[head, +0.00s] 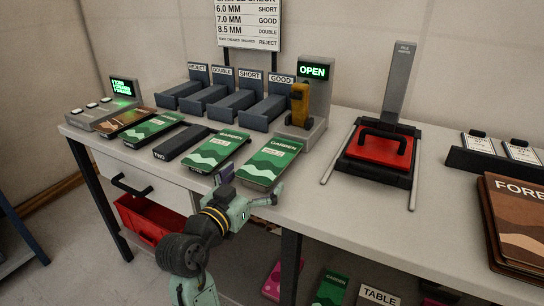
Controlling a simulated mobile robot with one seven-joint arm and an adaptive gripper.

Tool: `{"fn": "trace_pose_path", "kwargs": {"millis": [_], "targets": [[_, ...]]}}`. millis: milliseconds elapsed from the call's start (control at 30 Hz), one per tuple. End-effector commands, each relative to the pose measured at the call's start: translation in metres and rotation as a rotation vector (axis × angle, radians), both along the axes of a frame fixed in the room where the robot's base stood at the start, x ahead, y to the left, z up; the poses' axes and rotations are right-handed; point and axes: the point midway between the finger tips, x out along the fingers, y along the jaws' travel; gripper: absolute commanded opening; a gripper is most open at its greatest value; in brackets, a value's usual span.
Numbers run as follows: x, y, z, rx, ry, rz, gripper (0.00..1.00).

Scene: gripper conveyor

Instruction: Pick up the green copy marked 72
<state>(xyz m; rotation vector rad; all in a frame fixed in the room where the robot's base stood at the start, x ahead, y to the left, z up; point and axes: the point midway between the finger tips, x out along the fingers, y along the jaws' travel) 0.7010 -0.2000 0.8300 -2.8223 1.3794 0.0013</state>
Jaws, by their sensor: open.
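Three green copies with pale wave covers lie on the table: one at the left (155,128), one in the middle (216,150) and one at the right (270,164). The covers of the middle and right ones read GARDEN. Their small number marks are too small to read, so I cannot tell which is 72. My gripper (249,188) is open and empty at the table's front edge, just in front of the middle and right copies. I cannot tell whether it touches either. Another green copy (330,290) stands on the shelf below.
A dark block (181,143) lies between the left and middle copies, with a brown copy (125,121) further left. Behind are labelled bins (230,105) and a device with an OPEN display (313,72). A red press (377,148) stands right. Bare tabletop (330,215) lies in front of it.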

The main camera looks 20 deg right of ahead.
Motion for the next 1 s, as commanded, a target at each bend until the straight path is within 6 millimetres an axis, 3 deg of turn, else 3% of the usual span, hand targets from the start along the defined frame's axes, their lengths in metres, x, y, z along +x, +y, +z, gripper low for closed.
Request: {"fn": "trace_pose_path", "kwargs": {"millis": [200, 467, 1000], "targets": [[0.016, -0.021, 0.002, -0.001, 0.001, -0.002, 1.00], [0.018, -0.022, 0.001, -0.001, -0.001, 0.000, 1.00], [0.018, -0.022, 0.001, -0.001, -0.001, 0.001, 0.64]]}}
